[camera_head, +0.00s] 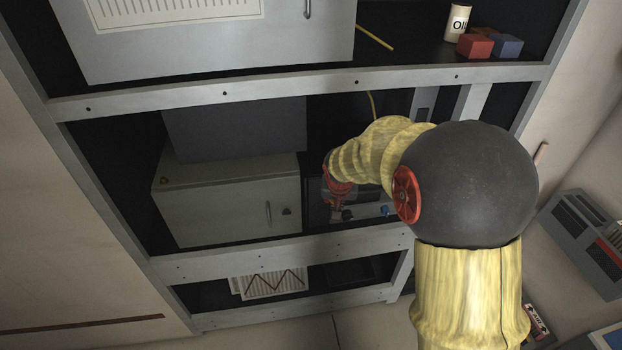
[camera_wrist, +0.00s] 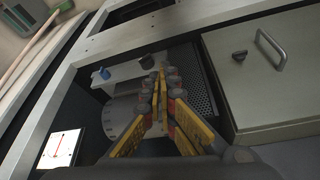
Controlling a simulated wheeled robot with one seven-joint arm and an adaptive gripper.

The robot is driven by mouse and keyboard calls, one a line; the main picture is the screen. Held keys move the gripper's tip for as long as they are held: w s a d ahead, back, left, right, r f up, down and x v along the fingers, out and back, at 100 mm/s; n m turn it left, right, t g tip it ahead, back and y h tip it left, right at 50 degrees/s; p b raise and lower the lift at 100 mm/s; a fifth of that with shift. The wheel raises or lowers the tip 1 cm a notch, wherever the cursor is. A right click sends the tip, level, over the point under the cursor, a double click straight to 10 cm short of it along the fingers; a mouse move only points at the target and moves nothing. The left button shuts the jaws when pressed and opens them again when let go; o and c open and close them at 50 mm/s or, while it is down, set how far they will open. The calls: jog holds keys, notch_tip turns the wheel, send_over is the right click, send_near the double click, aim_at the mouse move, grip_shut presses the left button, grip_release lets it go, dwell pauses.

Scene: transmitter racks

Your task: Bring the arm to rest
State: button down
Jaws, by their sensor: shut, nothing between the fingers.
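My arm reaches from the lower right of the head view into the middle bay of the rack (camera_head: 210,90). My gripper (camera_head: 345,214) is at its far end, small and partly hidden by the arm. In the wrist view my gripper (camera_wrist: 161,72) shows its yellow and grey fingers, with the tips together and nothing between them. The fingertips are in front of a light panel with a blue knob (camera_wrist: 104,73) and a dark knob (camera_wrist: 147,62). I cannot tell whether they touch it.
A grey cabinet (camera_head: 225,212) with a handle stands left of my gripper. An oil can (camera_head: 457,22), a red block (camera_head: 475,46) and a blue block (camera_head: 507,45) sit on the upper shelf. A chart paper (camera_head: 268,284) lies low. A grey device (camera_head: 585,240) stands right.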

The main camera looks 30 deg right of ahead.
jog(key=s+a+n+g, duration=0.2)
jog(key=s, duration=0.5)
jog(key=s+a+r+n+t+y+b, duration=0.2)
jog(key=s+a+r+n+t+b, duration=0.1)
jog(key=s+a+r, duration=1)
jog(key=s+a+n+b, duration=0.1)
jog(key=s+a+b, duration=0.1)
jog(key=s+a, duration=0.1)
jog(key=shift+s+r+n+t, duration=0.3)
jog(key=shift+s+r, duration=0.05)
jog(key=shift+s, duration=0.55)
